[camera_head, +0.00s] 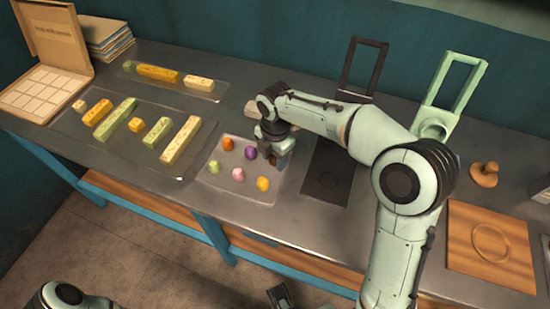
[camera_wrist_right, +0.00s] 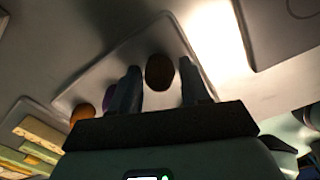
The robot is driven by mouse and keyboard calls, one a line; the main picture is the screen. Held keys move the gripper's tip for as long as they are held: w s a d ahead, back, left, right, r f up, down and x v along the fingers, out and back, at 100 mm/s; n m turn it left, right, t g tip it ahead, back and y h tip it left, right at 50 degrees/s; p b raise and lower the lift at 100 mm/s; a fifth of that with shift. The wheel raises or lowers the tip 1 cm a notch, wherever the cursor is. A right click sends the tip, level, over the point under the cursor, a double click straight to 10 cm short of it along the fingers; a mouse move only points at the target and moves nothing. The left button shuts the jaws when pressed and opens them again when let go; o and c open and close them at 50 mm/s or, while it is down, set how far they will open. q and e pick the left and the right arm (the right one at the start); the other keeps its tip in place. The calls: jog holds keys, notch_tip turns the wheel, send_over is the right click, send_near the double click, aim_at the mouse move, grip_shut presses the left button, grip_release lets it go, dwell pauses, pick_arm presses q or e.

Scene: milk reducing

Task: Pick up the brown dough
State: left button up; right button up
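The brown dough (camera_wrist_right: 159,71) is a small dark brown ball, between the two fingers of my right gripper in the right wrist view. The fingers of my right gripper (camera_wrist_right: 160,88) are apart, one on each side of the ball, with narrow gaps showing. In the head view my right gripper (camera_head: 275,158) points down at the right side of the clear tray (camera_head: 222,190) and mostly hides the brown dough. At the bottom edge of the head view, a dark part that looks like my left gripper (camera_head: 280,295) is partly visible, far from the dough; its opening is unclear.
Orange (camera_head: 227,143), purple (camera_head: 250,152), green (camera_head: 213,167), pink (camera_head: 238,174) and yellow (camera_head: 263,183) dough balls share the tray. A dark mat (camera_head: 325,180) lies just right. Trays of colored bars stand left; a wooden board (camera_head: 490,245) and presses stand right.

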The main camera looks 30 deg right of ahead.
jog(key=c, duration=0.6)
